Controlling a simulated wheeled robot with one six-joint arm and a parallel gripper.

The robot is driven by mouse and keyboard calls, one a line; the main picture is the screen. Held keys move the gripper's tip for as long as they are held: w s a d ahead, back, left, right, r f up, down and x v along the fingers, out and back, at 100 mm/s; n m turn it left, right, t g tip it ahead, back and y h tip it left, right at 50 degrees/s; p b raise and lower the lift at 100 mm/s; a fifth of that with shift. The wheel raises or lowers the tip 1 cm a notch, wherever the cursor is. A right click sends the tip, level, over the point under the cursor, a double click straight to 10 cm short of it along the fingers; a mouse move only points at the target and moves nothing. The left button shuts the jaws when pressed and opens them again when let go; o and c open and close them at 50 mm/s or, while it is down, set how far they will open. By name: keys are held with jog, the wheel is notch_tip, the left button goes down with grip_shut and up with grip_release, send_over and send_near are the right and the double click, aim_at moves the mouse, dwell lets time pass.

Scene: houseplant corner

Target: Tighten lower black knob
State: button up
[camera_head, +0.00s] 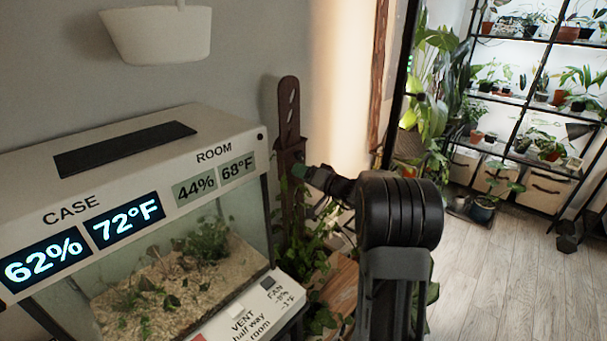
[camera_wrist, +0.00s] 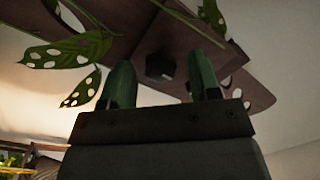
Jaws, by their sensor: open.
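A black knob (camera_wrist: 160,66) shows in the wrist view on a brown slotted plant support (camera_wrist: 180,40). My gripper (camera_wrist: 160,80) is open, with one green finger to the left of the knob and one to the right. The knob appears between the fingertips with gaps on both sides; I cannot tell how deep the fingers reach. In the head view the brown support (camera_head: 289,110) stands upright behind the glass case, and my gripper (camera_head: 300,172) is beside it. The knob is hidden there. I cannot tell from the wrist view whether this is the lower knob.
Leaves with holes (camera_wrist: 65,50) hang close at the left of the wrist view. The glass case (camera_head: 180,270) with humidity and temperature displays stands left of my arm. A white hanging pot (camera_head: 157,35) is above it.

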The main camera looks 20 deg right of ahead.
jog(key=shift+c, duration=0.2)
jog(key=c, duration=0.9)
